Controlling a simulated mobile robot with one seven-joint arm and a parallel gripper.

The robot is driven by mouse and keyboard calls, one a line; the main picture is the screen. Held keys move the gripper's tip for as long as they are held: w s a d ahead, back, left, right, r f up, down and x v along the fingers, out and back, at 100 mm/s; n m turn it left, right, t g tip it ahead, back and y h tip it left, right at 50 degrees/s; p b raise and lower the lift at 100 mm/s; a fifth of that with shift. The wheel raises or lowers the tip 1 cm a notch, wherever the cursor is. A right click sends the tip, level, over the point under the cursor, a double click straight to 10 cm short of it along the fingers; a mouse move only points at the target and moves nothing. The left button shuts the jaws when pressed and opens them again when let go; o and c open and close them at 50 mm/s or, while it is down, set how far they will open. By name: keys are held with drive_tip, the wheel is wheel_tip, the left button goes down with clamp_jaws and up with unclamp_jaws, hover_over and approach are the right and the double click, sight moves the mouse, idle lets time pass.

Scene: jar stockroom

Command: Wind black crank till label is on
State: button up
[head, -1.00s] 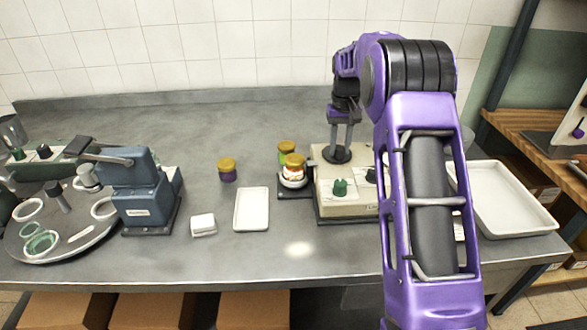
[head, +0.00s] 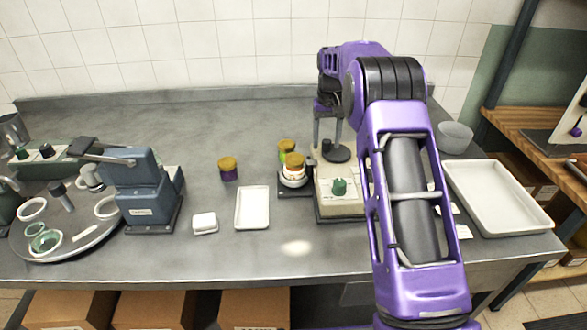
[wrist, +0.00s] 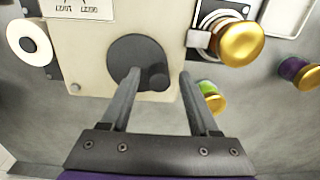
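The black crank (head: 340,154) is a round disc with an upright knob, on top of the cream labelling machine (head: 345,200). In the wrist view the crank disc (wrist: 128,55) lies just beyond my fingertips, with its knob at its right. My gripper (wrist: 159,74) is open, pointing down, its two fingers either side of the knob with gaps showing; it also shows in the head view (head: 328,130). A gold-lidded jar (head: 294,161) sits in the holder at the machine's left; its lid (wrist: 240,44) shows in the wrist view. A pale label piece (wrist: 199,39) shows beside it.
A green jar (head: 287,146) stands close behind the holder, and a purple jar (head: 228,173) to the left. A white tray (head: 252,226), a white block (head: 204,222) and a blue device (head: 140,185) are further left. A large tray (head: 500,220) lies right.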

drive_tip(key=shift+r, duration=4)
